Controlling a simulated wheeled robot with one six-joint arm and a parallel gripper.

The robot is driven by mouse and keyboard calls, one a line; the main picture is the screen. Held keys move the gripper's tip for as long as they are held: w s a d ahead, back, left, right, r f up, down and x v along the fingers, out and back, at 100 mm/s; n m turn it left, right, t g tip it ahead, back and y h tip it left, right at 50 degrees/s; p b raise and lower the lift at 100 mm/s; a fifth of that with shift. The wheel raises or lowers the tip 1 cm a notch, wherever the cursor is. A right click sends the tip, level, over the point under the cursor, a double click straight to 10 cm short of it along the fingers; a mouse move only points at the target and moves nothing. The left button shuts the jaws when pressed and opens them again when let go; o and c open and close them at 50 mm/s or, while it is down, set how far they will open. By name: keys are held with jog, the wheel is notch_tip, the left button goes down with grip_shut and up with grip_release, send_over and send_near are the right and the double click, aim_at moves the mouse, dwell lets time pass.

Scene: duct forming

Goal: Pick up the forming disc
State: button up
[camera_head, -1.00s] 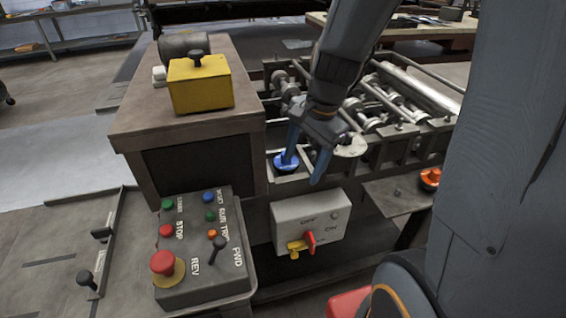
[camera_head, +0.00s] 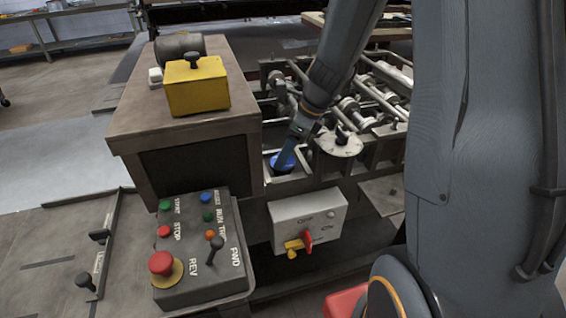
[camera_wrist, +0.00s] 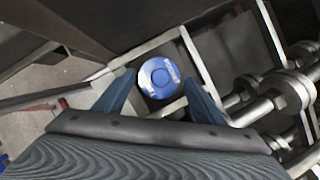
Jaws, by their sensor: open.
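In the head view the blue disc (camera_head: 275,165) is partly covered by my gripper (camera_head: 289,154). In the wrist view my gripper (camera_wrist: 157,88) is open, with one blue finger on each side of the disc. I cannot tell whether the fingers touch it or how far above it they are. A pale steel disc with a dark knob (camera_head: 341,146) lies just right of my gripper in the head view.
A yellow box with a black knob (camera_head: 197,90) stands on the brown cabinet (camera_head: 190,138) at left. A grey control panel (camera_head: 197,245) and a grey switch box with a red lever (camera_head: 308,217) are in front. Rollers and shafts (camera_head: 380,90) lie behind my gripper.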

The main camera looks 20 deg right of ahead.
jog(key=shift+x, duration=1.2)
jog(key=c, duration=1.1)
